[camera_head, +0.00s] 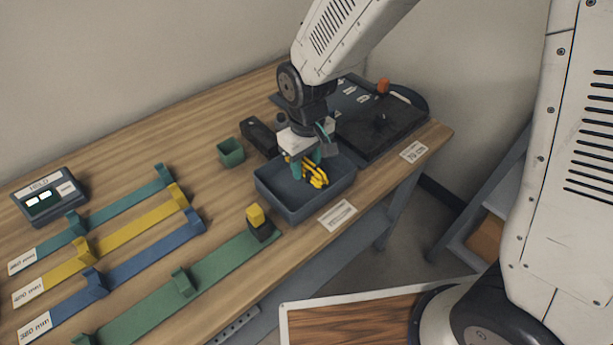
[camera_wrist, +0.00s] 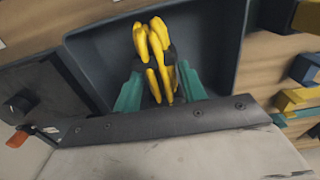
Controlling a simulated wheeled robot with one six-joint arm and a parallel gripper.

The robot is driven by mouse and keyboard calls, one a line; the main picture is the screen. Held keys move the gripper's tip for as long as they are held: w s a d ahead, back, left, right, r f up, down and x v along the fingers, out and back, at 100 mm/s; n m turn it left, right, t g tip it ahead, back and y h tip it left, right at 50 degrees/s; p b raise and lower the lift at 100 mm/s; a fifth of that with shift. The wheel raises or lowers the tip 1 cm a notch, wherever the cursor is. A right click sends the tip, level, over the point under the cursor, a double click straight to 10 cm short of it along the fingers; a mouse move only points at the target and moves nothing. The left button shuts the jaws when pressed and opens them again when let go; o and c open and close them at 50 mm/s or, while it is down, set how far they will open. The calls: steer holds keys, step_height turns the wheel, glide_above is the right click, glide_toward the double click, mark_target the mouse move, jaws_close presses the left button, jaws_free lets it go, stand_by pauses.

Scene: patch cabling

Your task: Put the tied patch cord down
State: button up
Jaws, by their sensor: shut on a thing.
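The tied patch cord (camera_head: 313,176) is a yellow looped bundle, and a dark band around it shows in the wrist view (camera_wrist: 154,55). My gripper (camera_head: 308,163) points down over a dark grey tray (camera_head: 285,205). Its green fingertips (camera_wrist: 160,92) are shut on the yellow bundle, one on each side. The bundle hangs within the tray's outline. I cannot tell whether it touches the tray floor. No other thing shows inside the tray.
A small green cup (camera_head: 231,152) and a dark block (camera_head: 259,137) stand behind the tray. A dark board (camera_head: 385,125) lies to the right. Green, yellow and blue measuring strips (camera_head: 130,231) lie to the left. A yellow-topped holder (camera_head: 257,217) stands close to the tray's left side.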

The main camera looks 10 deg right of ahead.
mark_target(307, 186)
steer(key=shift+f, duration=2.4)
steer(key=shift+f, duration=0.1)
steer(key=o, duration=1)
steer(key=shift+c, duration=0.2)
step_height(307, 186, up, 12)
steer(key=shift+r, duration=0.15)
steer(key=s+d+r+m+t, duration=0.1)
steer(key=s+d+r+m, duration=0.1)
steer(key=s+d+r, duration=0.5)
steer(key=s+d+r+m, duration=0.35)
steer(key=d+r, duration=0.25)
steer(key=d, duration=0.4)
steer(key=s+d+m, duration=0.1)
steer(key=s+d, duration=0.2)
steer(key=s, duration=0.6)
steer(key=shift+d+r, duration=0.4)
